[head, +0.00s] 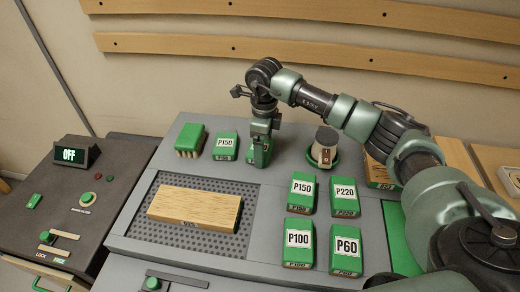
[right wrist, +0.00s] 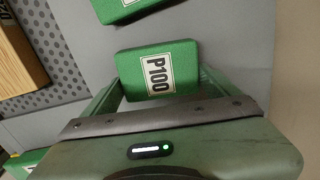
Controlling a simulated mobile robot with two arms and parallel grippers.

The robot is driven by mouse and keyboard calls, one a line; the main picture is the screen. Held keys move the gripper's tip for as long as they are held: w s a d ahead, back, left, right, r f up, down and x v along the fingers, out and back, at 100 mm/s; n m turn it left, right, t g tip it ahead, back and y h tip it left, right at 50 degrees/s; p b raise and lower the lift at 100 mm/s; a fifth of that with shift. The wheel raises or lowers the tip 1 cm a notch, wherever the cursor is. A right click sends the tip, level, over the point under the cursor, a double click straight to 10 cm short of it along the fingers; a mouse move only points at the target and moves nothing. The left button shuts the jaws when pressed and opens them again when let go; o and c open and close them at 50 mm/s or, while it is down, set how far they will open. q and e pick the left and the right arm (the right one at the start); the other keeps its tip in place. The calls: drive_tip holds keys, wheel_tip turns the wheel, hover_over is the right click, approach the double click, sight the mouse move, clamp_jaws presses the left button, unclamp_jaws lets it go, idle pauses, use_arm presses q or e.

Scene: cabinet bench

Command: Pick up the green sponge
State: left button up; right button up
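Several green blocks are in view, and none is clearly marked as the sponge. One green block with a ribbed tan underside (head: 189,139) lies at the back left of the bench. Right of it lies a green P150 block (head: 226,146). My right gripper (head: 261,138) points down over another green block (head: 258,157), partly hidden in the head view. My left gripper is not in view.
A wooden block (head: 195,208) lies on a perforated panel (head: 236,245). P150 (head: 301,193), P220 (head: 344,197), P100 (head: 298,242) and P60 (head: 345,248) blocks stand front right. A round container (head: 325,147) is at the back. A control panel (head: 85,200) is left.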

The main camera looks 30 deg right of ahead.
drive_tip(key=c, duration=0.7)
drive_tip(key=shift+w+r, duration=0.1)
drive_tip(key=shift+r, duration=0.55)
wheel_tip(320, 180, up, 19)
drive_tip(key=shift+f+b, duration=0.1)
drive_tip(key=shift+b, duration=0.6)
